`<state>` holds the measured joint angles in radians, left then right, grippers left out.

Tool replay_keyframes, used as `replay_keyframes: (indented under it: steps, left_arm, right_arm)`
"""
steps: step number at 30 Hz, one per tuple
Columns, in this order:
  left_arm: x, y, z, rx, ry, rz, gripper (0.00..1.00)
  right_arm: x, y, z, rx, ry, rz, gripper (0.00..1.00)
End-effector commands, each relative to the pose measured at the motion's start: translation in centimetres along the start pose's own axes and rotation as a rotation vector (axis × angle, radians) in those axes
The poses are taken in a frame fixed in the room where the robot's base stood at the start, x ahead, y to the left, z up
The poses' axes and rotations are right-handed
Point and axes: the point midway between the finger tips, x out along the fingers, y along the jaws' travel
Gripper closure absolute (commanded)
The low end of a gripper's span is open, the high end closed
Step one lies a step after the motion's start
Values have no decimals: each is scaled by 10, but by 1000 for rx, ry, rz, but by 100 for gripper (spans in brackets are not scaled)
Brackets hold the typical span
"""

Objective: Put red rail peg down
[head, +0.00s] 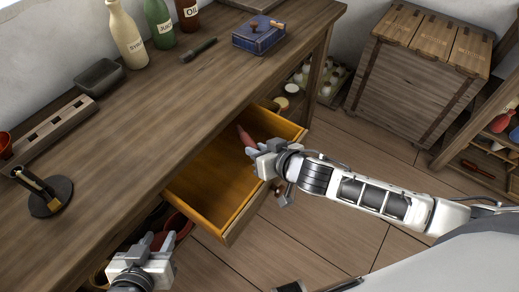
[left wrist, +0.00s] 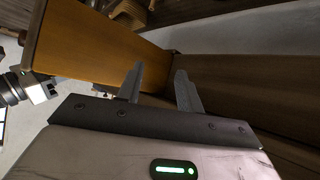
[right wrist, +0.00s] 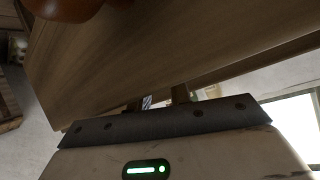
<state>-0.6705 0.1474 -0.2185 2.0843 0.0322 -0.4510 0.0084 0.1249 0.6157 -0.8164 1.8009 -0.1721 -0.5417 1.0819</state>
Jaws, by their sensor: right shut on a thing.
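The red rail peg (head: 244,136) is in the head view, over the open wooden drawer (head: 185,203). My right gripper (head: 255,150) is shut on its lower end, and the peg's tapered tip points up and to the left. In the right wrist view, the finger ends (right wrist: 164,98) show against a wooden surface, and the peg cannot be made out clearly between them. My left gripper (head: 154,243) is open and empty, low in front of the bench and left of the drawer. Its two spread fingers also show in the left wrist view (left wrist: 160,88).
The wooden bench top (head: 150,130) carries a strip with square holes (head: 52,128), a grey dish (head: 100,76), several bottles (head: 127,35), a dark stand (head: 48,195) and a blue box (head: 258,36). Its middle is clear. A wooden chest (head: 410,85) stands at the right.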

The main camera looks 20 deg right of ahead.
Motion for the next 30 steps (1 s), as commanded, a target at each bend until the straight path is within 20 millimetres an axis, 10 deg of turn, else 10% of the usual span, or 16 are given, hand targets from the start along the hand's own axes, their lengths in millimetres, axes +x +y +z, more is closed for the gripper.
replay_keyframes:
  steps: [8, 9, 11, 22, 30]
  left_arm:
    - [1, 1, -4, -8, 14, 2, 64]
    - [0, 1, -4, -8, 15, 2, 64]
    - [1, 1, -4, -8, 14, 2, 64]
    - [-4, 0, -6, -1, 4, -1, 64]
    - [-3, -1, 0, 7, -13, -5, 64]
  right_arm:
    - [3, 4, 14, 4, -19, 7, 100]
    - [3, 4, 15, 4, -21, 8, 72]
    - [3, 4, 17, 5, -24, 8, 58]
    - [-5, 1, 4, 5, -24, 9, 58]
    - [-62, 0, 3, 4, -19, 5, 58]
